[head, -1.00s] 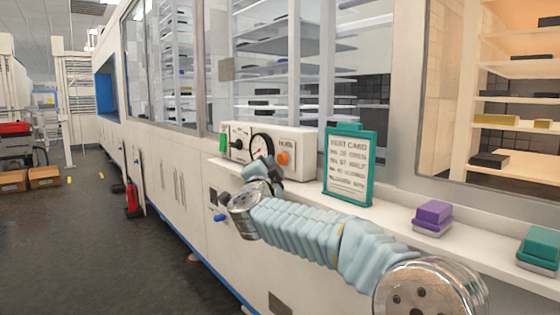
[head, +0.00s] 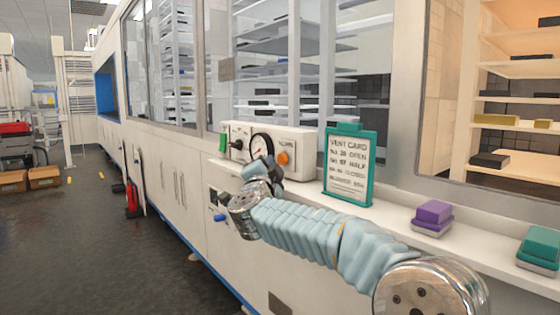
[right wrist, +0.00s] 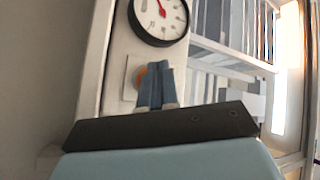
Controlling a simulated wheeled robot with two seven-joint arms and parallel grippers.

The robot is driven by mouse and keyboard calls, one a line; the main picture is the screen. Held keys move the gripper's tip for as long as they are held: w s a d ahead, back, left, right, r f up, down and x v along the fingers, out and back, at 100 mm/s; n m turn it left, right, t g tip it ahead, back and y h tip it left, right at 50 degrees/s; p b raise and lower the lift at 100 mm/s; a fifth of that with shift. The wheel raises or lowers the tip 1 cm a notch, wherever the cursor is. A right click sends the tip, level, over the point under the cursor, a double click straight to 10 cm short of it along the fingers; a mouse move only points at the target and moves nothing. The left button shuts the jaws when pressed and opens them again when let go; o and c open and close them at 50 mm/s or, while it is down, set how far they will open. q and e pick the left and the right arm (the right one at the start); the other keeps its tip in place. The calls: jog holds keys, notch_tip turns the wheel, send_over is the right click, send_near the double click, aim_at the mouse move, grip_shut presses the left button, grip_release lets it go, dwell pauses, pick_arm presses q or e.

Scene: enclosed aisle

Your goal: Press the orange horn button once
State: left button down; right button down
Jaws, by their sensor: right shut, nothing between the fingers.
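The orange horn button (head: 283,158) is on the right part of the white control panel (head: 301,140), on the ledge under the windows. In the right wrist view the button (right wrist: 140,77) is partly hidden behind my blue fingers. My right gripper (head: 270,163) is in front of the panel, just left of and below the button in the head view. Its fingers (right wrist: 156,68) are together and empty. Whether they touch the button I cannot tell. My left gripper is not in view.
A round gauge (head: 261,145) with a red needle is left of the button. A black knob (head: 237,145) and a green part (head: 223,142) are further left. A teal-framed card (head: 349,165) stands right of the panel. Purple (head: 433,213) and teal (head: 540,247) boxes lie on the ledge.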

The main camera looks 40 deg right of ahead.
jog(key=shift+d, duration=0.1)
dwell(0.3)
jog(key=shift+d, duration=0.3)
jog(key=shift+d, duration=0.55)
dwell(0.8)
jog(key=shift+a, duration=0.9)
jog(key=shift+s+a+p, duration=0.2)
jog(key=shift+a+p, duration=0.1)
jog(key=shift+a, duration=2.25)
